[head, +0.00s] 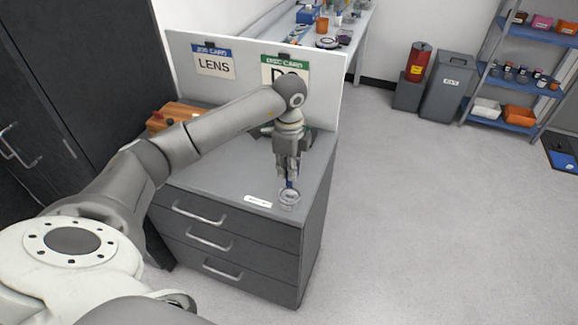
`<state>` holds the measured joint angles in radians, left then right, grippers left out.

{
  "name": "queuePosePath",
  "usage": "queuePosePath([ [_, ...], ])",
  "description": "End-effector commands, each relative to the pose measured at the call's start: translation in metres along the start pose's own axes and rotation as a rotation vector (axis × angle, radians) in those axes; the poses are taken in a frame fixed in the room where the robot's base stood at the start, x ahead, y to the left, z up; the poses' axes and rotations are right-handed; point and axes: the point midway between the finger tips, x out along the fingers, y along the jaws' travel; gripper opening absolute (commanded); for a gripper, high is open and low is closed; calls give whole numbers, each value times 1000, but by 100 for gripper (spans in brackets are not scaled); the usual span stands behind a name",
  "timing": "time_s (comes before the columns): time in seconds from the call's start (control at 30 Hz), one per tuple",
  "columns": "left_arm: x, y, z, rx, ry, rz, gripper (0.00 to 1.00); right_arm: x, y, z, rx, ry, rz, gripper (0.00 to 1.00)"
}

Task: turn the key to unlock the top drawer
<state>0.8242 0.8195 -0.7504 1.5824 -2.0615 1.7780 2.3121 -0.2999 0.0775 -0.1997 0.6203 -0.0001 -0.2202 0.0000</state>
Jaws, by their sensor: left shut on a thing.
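My left gripper (288,178) points down over the front right part of the grey cabinet's top. It is shut on a small blue thing (290,185), mostly hidden between the fingers; I cannot tell whether it is the key. A clear round dish or ring (289,199) is just below the fingertips, at the front edge. The top drawer (185,208) looks closed, with a silver handle (199,216). I cannot make out a key or lock on its front. My right gripper is not in view.
A white label (258,201) lies near the cabinet top's front edge. A white panel with LENS card (214,62) and a green-headed card (284,68) stands behind. An orange-brown box (172,116) is at the back left. Floor to the right is clear.

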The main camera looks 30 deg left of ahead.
Motion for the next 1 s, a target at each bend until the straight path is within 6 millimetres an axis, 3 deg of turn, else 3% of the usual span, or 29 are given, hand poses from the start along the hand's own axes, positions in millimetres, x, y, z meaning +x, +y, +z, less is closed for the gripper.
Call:
queuePosePath([
  [0.5,33,0,0,0,1,0,0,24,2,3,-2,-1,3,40],
  [1.0,38,0,0,0,1,0,0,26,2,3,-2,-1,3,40],
])
